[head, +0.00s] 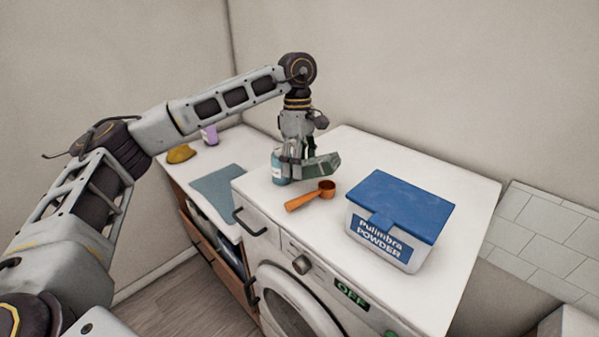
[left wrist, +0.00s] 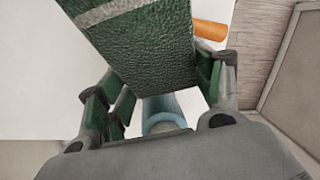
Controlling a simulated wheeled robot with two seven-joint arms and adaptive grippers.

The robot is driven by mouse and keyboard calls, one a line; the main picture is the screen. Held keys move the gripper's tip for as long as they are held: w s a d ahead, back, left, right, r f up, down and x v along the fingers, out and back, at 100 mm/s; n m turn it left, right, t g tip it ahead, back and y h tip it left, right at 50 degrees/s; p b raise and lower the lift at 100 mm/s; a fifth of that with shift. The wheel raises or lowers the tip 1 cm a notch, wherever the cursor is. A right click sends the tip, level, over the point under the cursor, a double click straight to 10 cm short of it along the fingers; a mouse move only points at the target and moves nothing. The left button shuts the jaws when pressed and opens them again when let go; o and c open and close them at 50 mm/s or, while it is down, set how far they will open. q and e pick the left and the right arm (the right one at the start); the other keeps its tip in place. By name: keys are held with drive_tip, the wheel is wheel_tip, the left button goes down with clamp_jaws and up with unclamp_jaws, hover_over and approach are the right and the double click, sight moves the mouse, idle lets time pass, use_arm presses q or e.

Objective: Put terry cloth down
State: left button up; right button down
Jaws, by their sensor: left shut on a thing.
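The terry cloth (head: 322,166) looks green with a pale stripe. My left gripper (head: 299,158) is shut on it, over the white washing machine top. In the left wrist view the cloth (left wrist: 145,45) fills the upper middle, between the fingers of the left gripper (left wrist: 160,100). Its folds and far end are cut off or hidden there. I cannot tell whether its lower edge touches the top. My right gripper is in neither view.
A blue bottle (head: 278,169) stands close beside the gripper. An orange scoop (head: 308,197) lies in front of it. A blue-lidded powder box (head: 385,235) stands at right. A blue-grey mat (head: 216,190) lies at left. The back right top is clear.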

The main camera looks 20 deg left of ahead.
use_arm(q)
drive_tip(key=shift+f+p, duration=0.35)
drive_tip(key=shift+f, duration=1.15)
drive_tip(key=shift+f, duration=0.2)
drive_tip(key=o, duration=1.6)
drive_tip(key=shift+c, duration=0.2)
drive_tip(key=shift+r, duration=0.15)
